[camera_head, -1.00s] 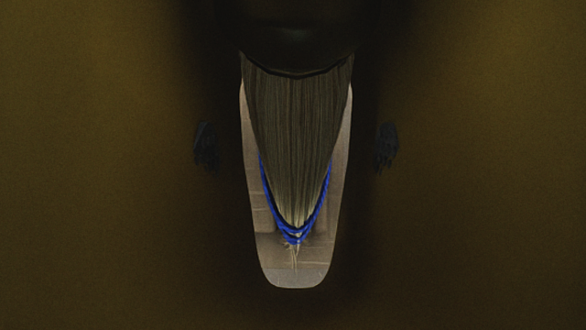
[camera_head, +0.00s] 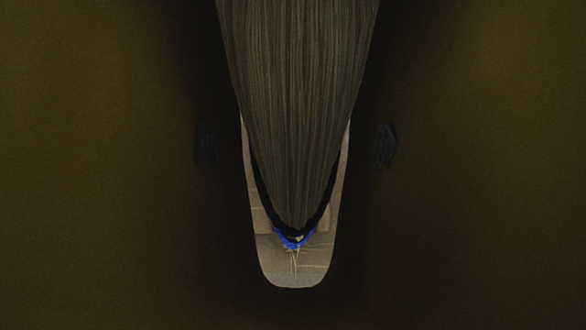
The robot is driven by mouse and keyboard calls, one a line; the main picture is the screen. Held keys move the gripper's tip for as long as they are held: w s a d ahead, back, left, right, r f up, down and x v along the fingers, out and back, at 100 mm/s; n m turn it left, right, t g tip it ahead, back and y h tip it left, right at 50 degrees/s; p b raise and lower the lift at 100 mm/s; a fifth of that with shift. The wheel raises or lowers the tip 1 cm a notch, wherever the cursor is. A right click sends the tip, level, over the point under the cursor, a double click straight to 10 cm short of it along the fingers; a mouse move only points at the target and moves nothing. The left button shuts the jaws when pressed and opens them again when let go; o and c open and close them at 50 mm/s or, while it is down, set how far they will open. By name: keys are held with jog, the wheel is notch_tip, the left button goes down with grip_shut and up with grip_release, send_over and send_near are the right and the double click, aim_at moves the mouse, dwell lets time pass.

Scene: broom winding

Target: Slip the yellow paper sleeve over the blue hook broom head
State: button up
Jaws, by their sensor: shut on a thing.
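The yellow paper sleeve (camera_head: 90,150) looks like a dim yellow-brown surface filling both sides of the picture, very close to the camera. The broom head (camera_head: 298,110) shows in the middle as a bundle of grey-brown fibres, wide at the top and narrowing downward. A black edge runs around its lower tip, with a little of the blue cord (camera_head: 292,241) below it. Two dark finger-like shapes of my gripper (camera_head: 296,145) stand left and right of the fibres, shut on the sleeve. Shadow hides the contact and most of the sleeve's shape.
A light brown, plank-like surface (camera_head: 295,270) shows through the lit tapered opening around and below the tip. Pale strands hang at the tip. Deep shadow borders the opening, and clearances there cannot be judged.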

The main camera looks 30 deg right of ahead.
jog(key=shift+f+b, duration=0.85)
jog(key=shift+f, duration=1.35)
jog(key=shift+f, duration=0.2)
notch_tip(320, 180, down, 10)
jog(key=b, duration=0.3)
jog(key=shift+f, duration=0.15)
dwell(0.9)
jog(key=o, duration=0.9)
jog(key=shift+a, duration=0.1)
